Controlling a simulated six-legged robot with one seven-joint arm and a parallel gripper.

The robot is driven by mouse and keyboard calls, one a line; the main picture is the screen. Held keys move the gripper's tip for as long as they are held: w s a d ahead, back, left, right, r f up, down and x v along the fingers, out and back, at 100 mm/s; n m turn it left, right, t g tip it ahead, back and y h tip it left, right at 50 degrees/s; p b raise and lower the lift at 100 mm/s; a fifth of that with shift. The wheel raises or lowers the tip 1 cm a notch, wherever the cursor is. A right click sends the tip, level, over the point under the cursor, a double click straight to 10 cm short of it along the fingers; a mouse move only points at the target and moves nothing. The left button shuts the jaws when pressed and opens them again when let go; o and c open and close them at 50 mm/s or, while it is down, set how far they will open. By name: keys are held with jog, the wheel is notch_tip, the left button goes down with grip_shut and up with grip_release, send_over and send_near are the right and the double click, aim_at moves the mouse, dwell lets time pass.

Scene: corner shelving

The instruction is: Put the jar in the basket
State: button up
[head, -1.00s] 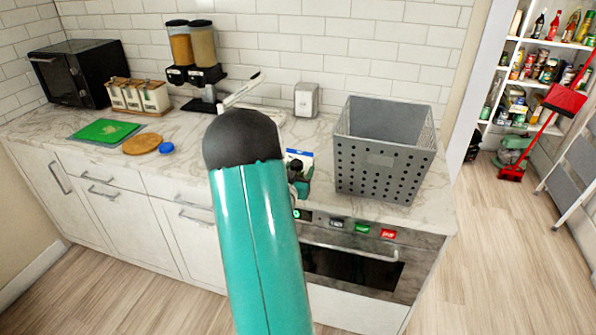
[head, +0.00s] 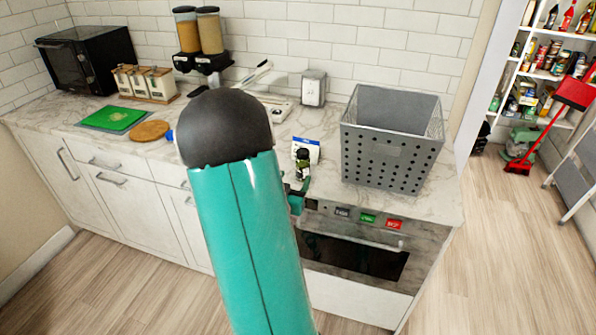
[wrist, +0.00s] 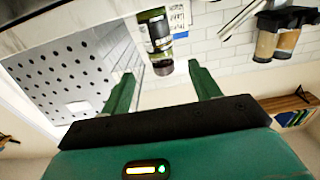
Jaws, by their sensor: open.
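The jar (head: 303,163) is small and dark with a green label. It stands on the counter left of the basket, in front of a blue and white card. The grey perforated basket (head: 392,160) stands on the counter at the right. My gripper (head: 298,196) is at the counter's front edge, mostly hidden behind my arm. The wrist view appears upside down. There my gripper (wrist: 160,76) is open and empty, with the jar (wrist: 157,40) just beyond the fingertips, roughly between them. The basket (wrist: 75,75) fills the left side there.
A napkin dispenser (head: 313,88) stands behind, near the wall. Cereal dispensers (head: 198,40), a microwave (head: 84,58), a jar rack (head: 145,83), a green board (head: 112,118) and a round wooden board (head: 150,130) are to the left. The oven (head: 355,255) is below the counter.

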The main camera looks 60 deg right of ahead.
jog(key=shift+s+a, duration=0.1)
jog(key=shift+a, duration=0.35)
jog(key=w+a+r+n+t+y, duration=0.4)
jog(key=w+a+y, duration=0.2)
jog(key=w+a, duration=0.4)
jog(key=w+a+r+n+t+y, duration=0.4)
jog(key=w+a, duration=0.3)
jog(key=a, duration=0.6)
jog(key=s+a+r+n+g+y, duration=0.1)
jog(key=s+a+r+n+y, duration=0.1)
jog(key=a, duration=0.8)
jog(key=s+a+r+n+g+y, duration=0.2)
jog(key=s+a+n+y, duration=0.2)
jog(key=s+a, duration=0.4)
jog(key=a+y, duration=0.1)
jog(key=a, duration=0.1)
jog(key=shift+a+r+n+y, duration=0.35)
jog(key=shift+r+n+y, duration=0.05)
jog(key=shift+o, duration=0.2)
jog(key=s+a+n+g, duration=0.1)
jog(key=s+a+g, duration=0.1)
jog(key=s, duration=0.3)
jog(key=shift+s+r, duration=0.25)
jog(key=shift+s, duration=0.15)
